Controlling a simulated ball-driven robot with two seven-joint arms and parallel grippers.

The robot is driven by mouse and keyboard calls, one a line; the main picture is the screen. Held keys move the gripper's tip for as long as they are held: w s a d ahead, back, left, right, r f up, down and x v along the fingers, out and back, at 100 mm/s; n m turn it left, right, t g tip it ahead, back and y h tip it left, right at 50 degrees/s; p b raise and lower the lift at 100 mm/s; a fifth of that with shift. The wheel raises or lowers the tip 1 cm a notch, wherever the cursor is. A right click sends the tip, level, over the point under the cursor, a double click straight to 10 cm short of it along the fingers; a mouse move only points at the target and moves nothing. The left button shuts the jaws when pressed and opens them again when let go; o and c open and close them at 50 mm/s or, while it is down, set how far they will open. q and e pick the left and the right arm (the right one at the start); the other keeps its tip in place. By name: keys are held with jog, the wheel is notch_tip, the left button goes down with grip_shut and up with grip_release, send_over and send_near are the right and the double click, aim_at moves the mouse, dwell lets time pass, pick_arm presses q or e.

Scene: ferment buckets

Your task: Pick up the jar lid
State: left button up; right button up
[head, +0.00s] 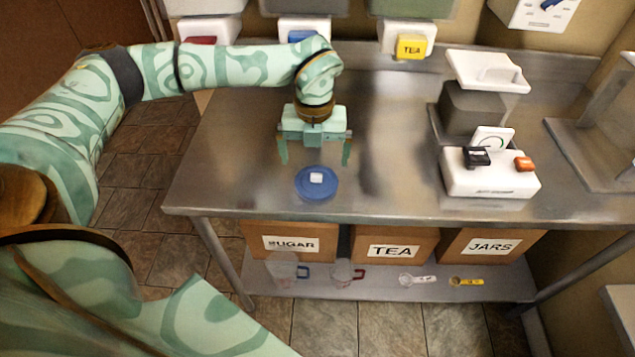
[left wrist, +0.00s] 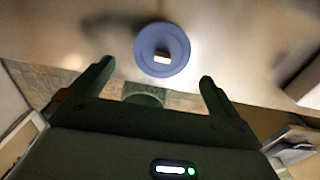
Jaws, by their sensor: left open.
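The jar lid (head: 316,190) is a round blue disc with a small white knob on top, lying flat near the front edge of the steel table. It also shows in the left wrist view (left wrist: 161,65), past the fingertips and roughly between them. My left gripper (head: 315,160) is open and empty, fingers pointing down, above the table and just behind the lid in the head view. The gripper also shows in the left wrist view (left wrist: 155,75), with both fingers apart from the lid. My right gripper is not seen.
On the steel table (head: 230,180), a white scale (head: 490,182) with black and orange buttons stands to the right, before a grey box (head: 470,108) with a white lid. Dispensers hang along the back wall. Labelled boxes and scoops sit on the shelf below. The table around the lid is clear.

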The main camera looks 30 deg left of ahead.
aim_at(316, 174)
pick_arm(q)
notch_tip(316, 174, down, 7)
jog(key=shift+w+d+r+b, duration=0.1)
jog(key=shift+d+r+b, duration=0.05)
jog(key=shift+b, duration=0.75)
jog(key=shift+r, duration=0.1)
jog(key=c, duration=0.7)
